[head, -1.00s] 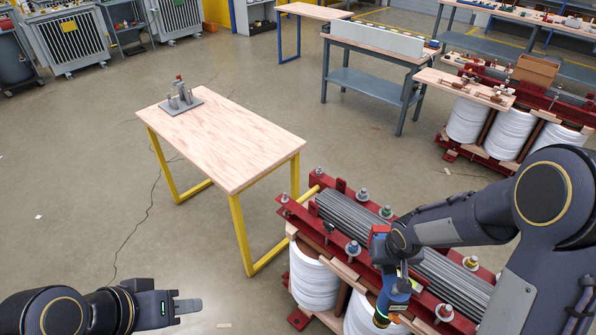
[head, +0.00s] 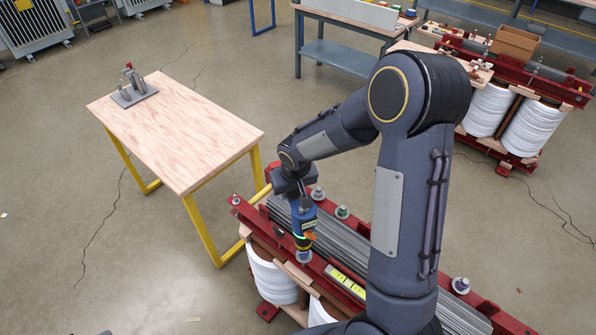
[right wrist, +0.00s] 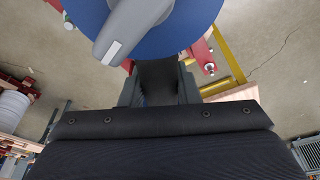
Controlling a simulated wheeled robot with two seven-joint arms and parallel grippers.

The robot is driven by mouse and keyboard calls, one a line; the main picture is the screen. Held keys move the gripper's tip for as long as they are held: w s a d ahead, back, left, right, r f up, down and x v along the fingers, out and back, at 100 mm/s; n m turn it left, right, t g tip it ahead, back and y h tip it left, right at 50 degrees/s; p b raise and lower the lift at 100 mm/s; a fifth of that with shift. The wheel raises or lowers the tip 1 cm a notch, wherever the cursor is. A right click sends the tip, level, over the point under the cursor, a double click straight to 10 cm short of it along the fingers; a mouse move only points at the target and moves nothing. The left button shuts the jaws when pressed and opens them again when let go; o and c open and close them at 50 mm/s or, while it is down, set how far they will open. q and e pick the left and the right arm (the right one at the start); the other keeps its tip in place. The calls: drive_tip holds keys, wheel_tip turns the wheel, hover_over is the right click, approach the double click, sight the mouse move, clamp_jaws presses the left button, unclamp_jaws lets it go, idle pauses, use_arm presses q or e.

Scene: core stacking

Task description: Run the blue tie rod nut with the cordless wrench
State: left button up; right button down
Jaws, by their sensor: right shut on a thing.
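My right gripper (head: 297,190) is shut on the blue cordless wrench (head: 304,222) above the red-framed core. The wrench points down, and its lower end is at the blue tie rod nut (head: 303,257) on the near red beam. Whether the socket is seated on the nut or just above it I cannot tell. In the right wrist view the wrench's blue round body (right wrist: 190,25) fills the top, with a grey part across it. The gripper's jaws (right wrist: 158,85) show below it. A green-marked nut (head: 342,212) and a plain nut (head: 317,193) stand on the far beam. My left gripper is out of view.
A wooden table (head: 200,150) with yellow legs stands left of the core, bearing a grey holder (head: 133,92). My right arm hides part of the core. White coils (head: 270,278) hang under the beams. A second core (head: 510,110) stands at right; open floor lies between.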

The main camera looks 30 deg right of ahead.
drive_tip(key=shift+w+d+r, duration=0.2)
drive_tip(key=shift+d+r, duration=0.05)
drive_tip(key=shift+r, duration=0.35)
drive_tip(key=shift+w+d+r, duration=0.2)
drive_tip(key=shift+r, duration=0.35)
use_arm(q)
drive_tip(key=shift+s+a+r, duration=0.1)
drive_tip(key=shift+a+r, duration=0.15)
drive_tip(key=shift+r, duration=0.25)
use_arm(e)
drive_tip(key=shift+d+f, duration=0.1)
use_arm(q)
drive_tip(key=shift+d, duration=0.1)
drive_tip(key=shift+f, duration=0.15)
